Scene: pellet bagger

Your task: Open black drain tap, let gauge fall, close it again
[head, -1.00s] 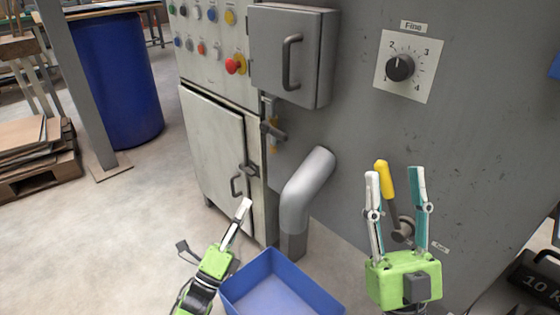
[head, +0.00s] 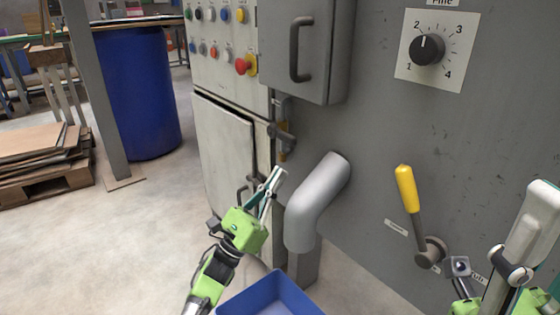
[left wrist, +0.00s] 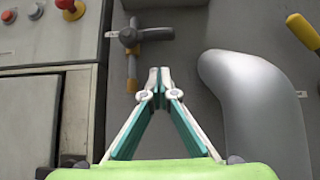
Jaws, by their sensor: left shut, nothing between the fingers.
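The black drain tap (head: 281,134) sits on a short upright pipe with brass-coloured parts, on the machine's grey wall. In the left wrist view, the tap (left wrist: 133,37) is ahead of the fingers, its handle pointing sideways to the right. My left gripper (head: 278,174) is shut and empty, its tips below the tap and apart from it in the picture. The closed fingertips also show in the left wrist view (left wrist: 159,72). My right gripper (head: 500,245) is partly cut off at the lower right, and its opening cannot be judged. I see no gauge.
A thick grey elbow pipe (head: 318,195) stands just right of my left gripper. A blue bin (head: 250,296) is below. A yellow-handled lever (head: 406,188) is near my right gripper. A grey box with a handle (head: 335,45) juts out above the tap.

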